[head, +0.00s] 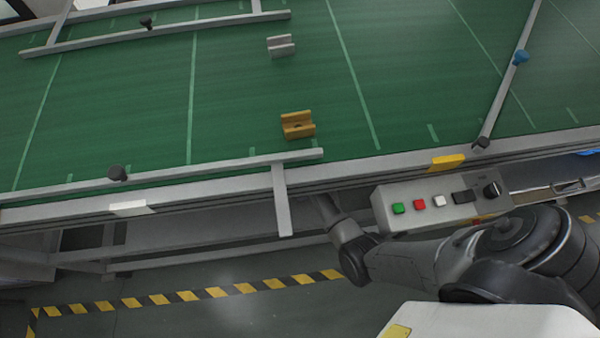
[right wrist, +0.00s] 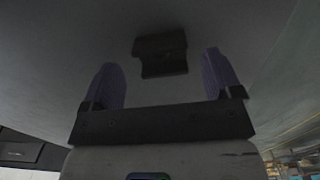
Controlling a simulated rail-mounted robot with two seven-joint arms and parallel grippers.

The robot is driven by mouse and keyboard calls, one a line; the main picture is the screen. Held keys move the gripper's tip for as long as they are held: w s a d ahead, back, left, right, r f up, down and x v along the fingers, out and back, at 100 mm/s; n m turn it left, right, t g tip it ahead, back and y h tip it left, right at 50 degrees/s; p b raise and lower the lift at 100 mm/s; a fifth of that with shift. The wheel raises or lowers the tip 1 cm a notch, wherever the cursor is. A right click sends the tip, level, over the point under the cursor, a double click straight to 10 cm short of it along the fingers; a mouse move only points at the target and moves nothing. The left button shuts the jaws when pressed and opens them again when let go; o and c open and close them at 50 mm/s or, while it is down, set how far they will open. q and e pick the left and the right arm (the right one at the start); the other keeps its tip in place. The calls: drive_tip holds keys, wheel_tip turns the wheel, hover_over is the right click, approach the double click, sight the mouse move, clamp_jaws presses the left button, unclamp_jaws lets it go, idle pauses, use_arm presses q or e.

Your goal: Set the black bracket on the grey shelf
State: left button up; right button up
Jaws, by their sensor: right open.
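The black bracket (right wrist: 160,55) shows in the right wrist view, lying on a dim grey surface (right wrist: 60,60) that may be the grey shelf. It sits ahead of and between the two fingers of my right gripper (right wrist: 161,66), with a gap on each side. The gripper is open and holds nothing. In the head view my right arm reaches under the conveyor's near edge, and the gripper is mostly hidden there. The black bracket is not visible in the head view. My left gripper is not in view.
Above, a green conveyor (head: 260,90) carries an orange bracket (head: 297,125) and a grey bracket (head: 281,45). Its frame rail (head: 400,165) and a vertical strut (head: 282,200) edge my right arm's space. A button box (head: 440,202) stands close to the arm.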

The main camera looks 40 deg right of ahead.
drive_tip(key=shift+r+p, duration=0.45)
drive_tip(key=shift+r, duration=1.05)
